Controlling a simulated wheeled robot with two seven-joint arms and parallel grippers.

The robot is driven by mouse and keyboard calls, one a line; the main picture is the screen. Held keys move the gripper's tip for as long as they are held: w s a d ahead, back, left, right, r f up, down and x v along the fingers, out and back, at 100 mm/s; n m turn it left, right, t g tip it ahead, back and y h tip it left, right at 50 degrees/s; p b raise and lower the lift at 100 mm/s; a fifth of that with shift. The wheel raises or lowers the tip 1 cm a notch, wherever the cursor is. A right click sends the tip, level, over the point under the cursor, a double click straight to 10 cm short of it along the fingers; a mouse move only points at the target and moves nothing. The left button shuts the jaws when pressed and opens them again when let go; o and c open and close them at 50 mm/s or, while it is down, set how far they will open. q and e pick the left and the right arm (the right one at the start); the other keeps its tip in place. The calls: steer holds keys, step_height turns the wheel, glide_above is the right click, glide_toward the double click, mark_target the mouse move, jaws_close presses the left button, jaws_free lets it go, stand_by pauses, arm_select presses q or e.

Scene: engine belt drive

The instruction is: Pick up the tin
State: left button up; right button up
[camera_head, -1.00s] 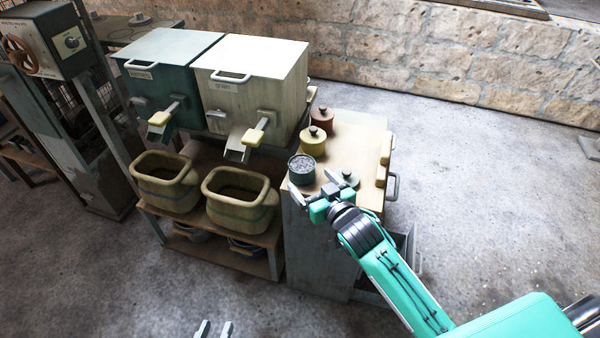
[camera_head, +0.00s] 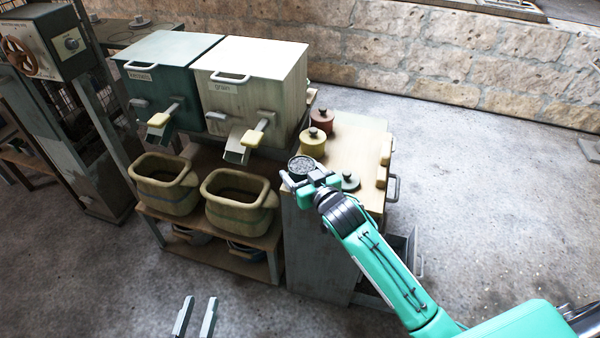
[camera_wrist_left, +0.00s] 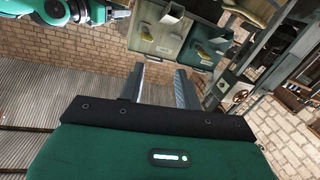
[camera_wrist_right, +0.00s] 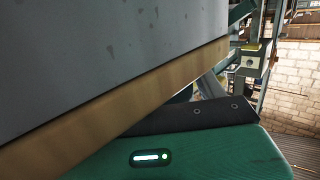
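The tin (camera_head: 301,164) is a small dark round pot, open at the top with grey contents, near the front left edge of the cabinet top. Its lower side is partly hidden by my right gripper (camera_head: 302,179). The right gripper's fingers look spread and are right at the tin's near side; I cannot tell whether they touch it. The right wrist view is mostly blocked by a wood-edged slab and does not show the tin. My left gripper (camera_head: 196,317) is open and empty, low in front of the shelf; its spread fingers also show in the left wrist view (camera_wrist_left: 162,88).
A green knobbed lid (camera_head: 348,181) lies just right of the tin. A yellow canister (camera_head: 313,144) and a red canister (camera_head: 322,121) stand behind it on the cabinet top (camera_head: 352,150). Two tubs (camera_head: 165,184) and two hoppers (camera_head: 255,85) are to the left.

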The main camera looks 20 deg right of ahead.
mark_target(302, 157)
steer(key=c, duration=0.8)
arm_select(q)
steer(key=shift+w, duration=0.35)
steer(key=shift+s, duration=0.1)
